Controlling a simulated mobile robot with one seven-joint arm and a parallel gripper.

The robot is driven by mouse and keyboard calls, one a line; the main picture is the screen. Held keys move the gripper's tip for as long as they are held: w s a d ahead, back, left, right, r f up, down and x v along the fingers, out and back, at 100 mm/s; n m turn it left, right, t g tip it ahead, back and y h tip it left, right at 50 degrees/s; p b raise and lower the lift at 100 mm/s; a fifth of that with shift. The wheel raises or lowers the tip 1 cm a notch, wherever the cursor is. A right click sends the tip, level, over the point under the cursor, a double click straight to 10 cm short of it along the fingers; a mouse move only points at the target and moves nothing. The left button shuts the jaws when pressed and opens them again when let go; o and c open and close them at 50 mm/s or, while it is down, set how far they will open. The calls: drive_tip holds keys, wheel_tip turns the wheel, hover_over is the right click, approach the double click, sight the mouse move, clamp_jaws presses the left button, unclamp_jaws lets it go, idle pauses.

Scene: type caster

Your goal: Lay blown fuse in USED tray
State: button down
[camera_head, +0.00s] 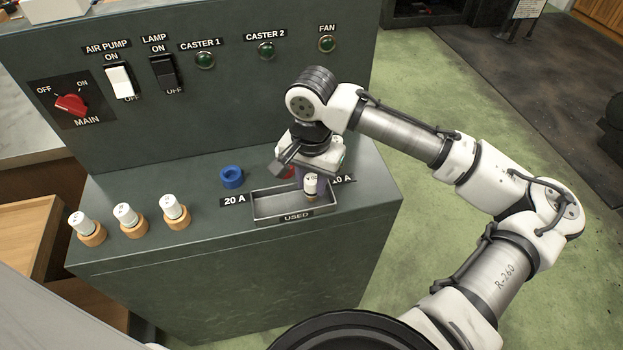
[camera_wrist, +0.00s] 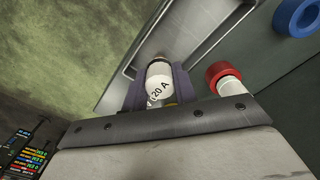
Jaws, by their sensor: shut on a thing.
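My gripper (camera_head: 309,181) is shut on a white fuse (camera_head: 311,186) above the right part of the grey USED tray (camera_head: 263,217). In the wrist view the fuse (camera_wrist: 159,84) lies between the two dark fingers and its label reads 20 A. The fuse looks roughly upright in the head view. I cannot tell whether its lower end touches the tray floor. The tray (camera_wrist: 203,44) also shows beyond the fingers in the wrist view, and the visible part of it is empty.
A blue ring socket (camera_head: 232,177) stands behind the tray. A red ring (camera_wrist: 220,71) with a white piece in it is close beside my gripper. Several white fuses in tan holders, one of them here (camera_head: 175,209), stand at the left. The switch panel (camera_head: 225,105) rises behind.

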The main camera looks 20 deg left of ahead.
drive_tip(key=shift+f, duration=0.25)
drive_tip(key=shift+f, duration=0.2)
drive_tip(key=c, duration=1.1)
unclamp_jaws()
drive_tip(key=shift+r, duration=0.15)
